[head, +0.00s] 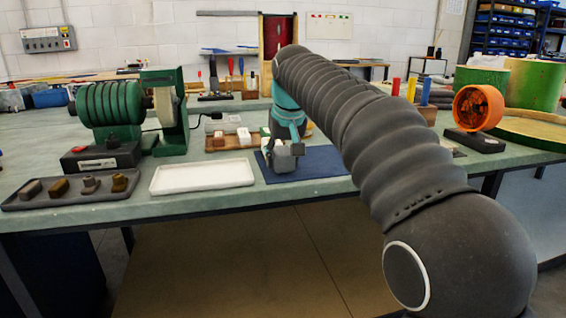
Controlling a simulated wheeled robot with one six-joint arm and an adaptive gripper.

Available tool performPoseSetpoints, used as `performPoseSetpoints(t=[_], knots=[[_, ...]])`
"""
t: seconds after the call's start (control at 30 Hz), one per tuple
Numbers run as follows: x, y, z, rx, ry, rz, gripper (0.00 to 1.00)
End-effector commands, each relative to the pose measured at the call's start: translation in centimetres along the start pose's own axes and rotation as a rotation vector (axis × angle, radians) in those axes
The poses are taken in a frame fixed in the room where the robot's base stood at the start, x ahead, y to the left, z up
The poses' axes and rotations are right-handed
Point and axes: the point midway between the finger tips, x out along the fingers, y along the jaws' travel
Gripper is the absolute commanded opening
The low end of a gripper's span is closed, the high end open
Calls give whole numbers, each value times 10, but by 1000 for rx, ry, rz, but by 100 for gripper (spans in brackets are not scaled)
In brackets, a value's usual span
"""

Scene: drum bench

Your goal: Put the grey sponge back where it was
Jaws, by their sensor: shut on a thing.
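My gripper (284,160) is low over the blue mat (325,160), just right of the white tray. It is shut on a small grey thing, seemingly the grey sponge, mostly hidden by the fingers and hard to tell from them. I cannot tell whether it touches the mat. The white tray (203,177) is empty. A dark tray (70,195) at the front left holds several small grey, gold and brown blocks in a row. A brown board (215,143) behind the white tray carries a few pale blocks (243,136).
A green drum machine (112,104) stands on the bench at the left. An orange round device (478,107) and green drums (535,84) stand at the right. Coloured upright cylinders (410,90) are behind my arm. My arm hides part of the bench's right middle.

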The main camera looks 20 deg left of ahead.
Motion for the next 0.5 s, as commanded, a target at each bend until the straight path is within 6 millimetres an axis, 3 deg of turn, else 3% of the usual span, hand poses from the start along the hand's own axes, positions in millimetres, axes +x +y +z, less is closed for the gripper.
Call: performPoseSetpoints(t=[0.47,0.5], knots=[[11,0,5,0,1,0,22],[10,0,5,0,1,0,54]])
